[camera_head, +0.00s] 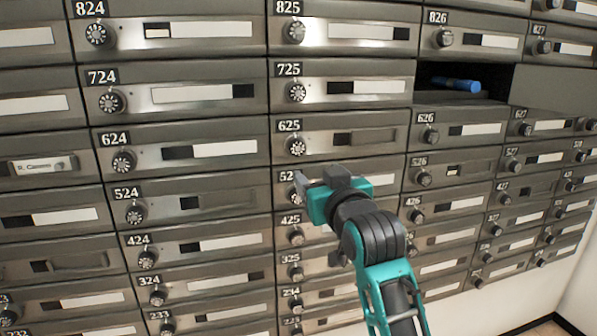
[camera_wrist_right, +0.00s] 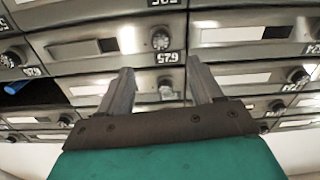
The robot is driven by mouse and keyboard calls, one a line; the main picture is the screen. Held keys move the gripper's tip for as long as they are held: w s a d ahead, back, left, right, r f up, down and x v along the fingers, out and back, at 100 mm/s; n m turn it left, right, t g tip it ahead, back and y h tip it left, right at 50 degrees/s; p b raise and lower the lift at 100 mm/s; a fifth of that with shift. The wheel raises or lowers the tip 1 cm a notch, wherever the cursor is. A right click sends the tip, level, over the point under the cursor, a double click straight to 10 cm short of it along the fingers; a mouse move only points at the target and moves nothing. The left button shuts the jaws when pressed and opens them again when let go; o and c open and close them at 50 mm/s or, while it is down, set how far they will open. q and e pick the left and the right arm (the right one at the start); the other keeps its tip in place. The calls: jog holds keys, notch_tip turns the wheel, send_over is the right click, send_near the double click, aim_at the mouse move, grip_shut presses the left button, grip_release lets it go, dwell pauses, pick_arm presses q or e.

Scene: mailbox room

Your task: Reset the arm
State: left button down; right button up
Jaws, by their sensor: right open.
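My right arm comes in from the lower right in the head view. Its teal and black right gripper (camera_head: 312,184) is in front of the mailbox door whose number begins with 52, partly covering that door. In the wrist view the right gripper (camera_wrist_right: 155,88) has its two grey fingers spread apart with nothing held between them. The mailbox labelled 625 (camera_wrist_right: 165,57) appears upside down near the fingertips. Door 625 (camera_head: 338,137) is just above the gripper in the head view. My left gripper is not in view.
A wall of grey metal mailboxes with round dials fills the view. One compartment at the upper right is open, with a blue rolled object (camera_head: 457,84) inside; it also shows in the wrist view (camera_wrist_right: 16,86). White wall and floor (camera_head: 553,326) show at the lower right.

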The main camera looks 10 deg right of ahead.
jog(key=s+f+g, duration=0.2)
jog(key=s+f, duration=0.2)
jog(key=f, duration=1)
jog(key=s+d+f+n+g+y, duration=0.1)
jog(key=s+f+g, duration=0.4)
jog(key=s+f, duration=1.8)
notch_tip(320, 180, down, 3)
jog(key=shift+d+r, duration=0.1)
jog(key=shift+d, duration=0.1)
